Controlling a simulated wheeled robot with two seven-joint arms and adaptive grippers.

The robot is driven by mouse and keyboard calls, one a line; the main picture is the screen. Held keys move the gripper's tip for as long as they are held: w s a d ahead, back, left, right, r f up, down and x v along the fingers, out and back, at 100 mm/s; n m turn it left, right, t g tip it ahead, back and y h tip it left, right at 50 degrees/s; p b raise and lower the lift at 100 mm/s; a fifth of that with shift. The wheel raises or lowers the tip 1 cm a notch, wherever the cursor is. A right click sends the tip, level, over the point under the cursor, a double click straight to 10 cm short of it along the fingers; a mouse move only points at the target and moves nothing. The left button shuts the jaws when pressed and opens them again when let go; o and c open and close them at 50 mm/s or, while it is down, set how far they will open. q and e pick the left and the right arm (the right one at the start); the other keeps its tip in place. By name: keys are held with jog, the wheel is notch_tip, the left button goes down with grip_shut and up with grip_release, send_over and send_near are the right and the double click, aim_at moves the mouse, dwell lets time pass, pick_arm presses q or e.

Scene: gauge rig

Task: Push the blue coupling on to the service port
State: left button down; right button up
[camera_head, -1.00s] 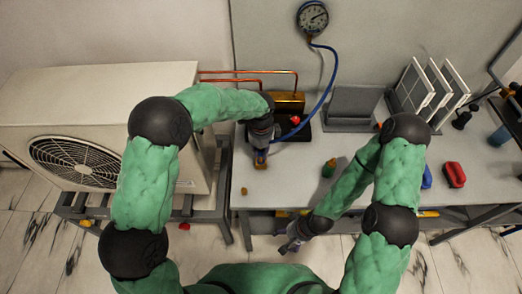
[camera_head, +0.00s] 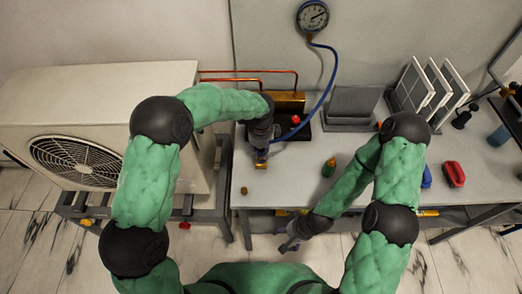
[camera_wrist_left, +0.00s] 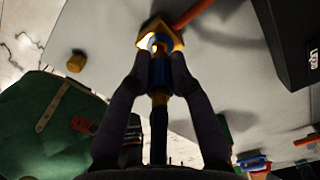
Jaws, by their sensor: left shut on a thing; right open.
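My left gripper (camera_head: 261,157) is shut on the blue coupling (camera_wrist_left: 160,72), over the workbench. In the left wrist view the coupling sits between both fingertips. The brass service port (camera_wrist_left: 163,38) is directly beyond it, with a blue ring at its face. The coupling and the port line up and look to be touching or very close; I cannot tell how far the coupling is on. In the head view the port (camera_head: 261,166) shows just below the gripper, which mostly hides the coupling. My right gripper (camera_head: 289,245) is open and empty in front of the bench edge.
A blue hose (camera_head: 328,85) hangs from the round gauge (camera_head: 312,16) towards the left gripper. A small brass cap (camera_head: 244,190) and a green bottle (camera_head: 329,167) stand on the bench (camera_head: 290,185). The white outdoor unit (camera_head: 80,105) is at the left.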

pick_arm(q)
jog(key=shift+f+b, duration=0.45)
jog(key=shift+f, duration=0.75)
dwell(0.5)
jog(key=c, duration=0.7)
grip_release()
notch_tip(320, 180, up, 12)
dwell(0.4)
